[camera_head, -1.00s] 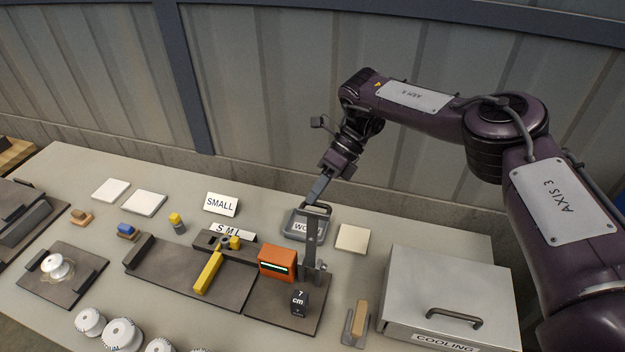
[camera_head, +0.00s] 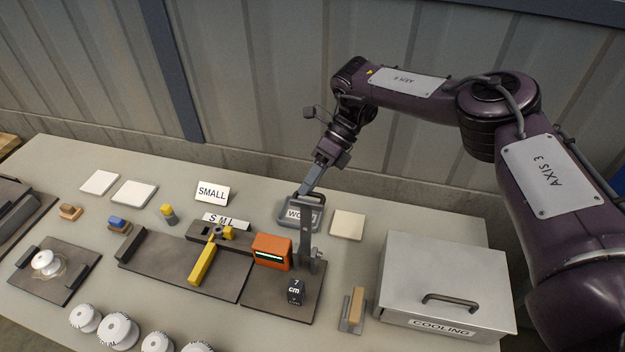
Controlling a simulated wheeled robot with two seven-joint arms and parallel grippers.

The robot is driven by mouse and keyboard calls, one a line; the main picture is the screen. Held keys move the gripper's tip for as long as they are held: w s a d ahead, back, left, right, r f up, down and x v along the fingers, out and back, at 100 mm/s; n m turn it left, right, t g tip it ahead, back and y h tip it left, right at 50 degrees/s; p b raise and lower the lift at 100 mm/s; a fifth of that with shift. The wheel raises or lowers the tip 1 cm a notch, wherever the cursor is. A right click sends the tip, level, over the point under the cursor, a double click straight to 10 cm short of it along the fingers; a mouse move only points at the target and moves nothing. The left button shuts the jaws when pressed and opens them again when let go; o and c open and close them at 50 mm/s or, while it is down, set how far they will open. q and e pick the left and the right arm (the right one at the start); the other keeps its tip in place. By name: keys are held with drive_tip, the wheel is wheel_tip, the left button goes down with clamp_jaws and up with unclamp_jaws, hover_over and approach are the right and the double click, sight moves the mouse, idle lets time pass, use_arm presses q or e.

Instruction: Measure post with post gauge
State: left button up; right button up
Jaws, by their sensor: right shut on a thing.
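The gauge has an orange box with a lit green display (camera_head: 271,252) on a dark base plate (camera_head: 262,290). A tall grey upright (camera_head: 307,228) stands beside the box's right side. My right gripper (camera_head: 305,192) reaches down from behind, its narrow fingers shut at the top of this upright. The exact contact is small and overlaps the handled grey tray behind. A black block marked "7 cm" (camera_head: 296,291) stands on the plate's front part. A small yellow-topped post (camera_head: 168,213) stands farther left. My left gripper is out of view.
A grey handled tray with a partly hidden label (camera_head: 288,217) sits behind the upright. A dark fixture with a yellow bar (camera_head: 203,264) lies left. A metal box marked "COOLING" (camera_head: 445,283) stands right. White insulator pieces (camera_head: 119,329) line the front.

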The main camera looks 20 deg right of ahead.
drive_tip(key=shift+s+f, duration=0.4)
drive_tip(key=shift+f, duration=0.2)
drive_tip(key=b+v, duration=0.2)
drive_tip(key=v, duration=0.6)
drive_tip(key=shift+w+r+b, duration=0.35)
drive_tip(key=shift+w+r, duration=0.05)
drive_tip(key=shift+r, duration=0.15)
drive_tip(key=shift+a, duration=0.1)
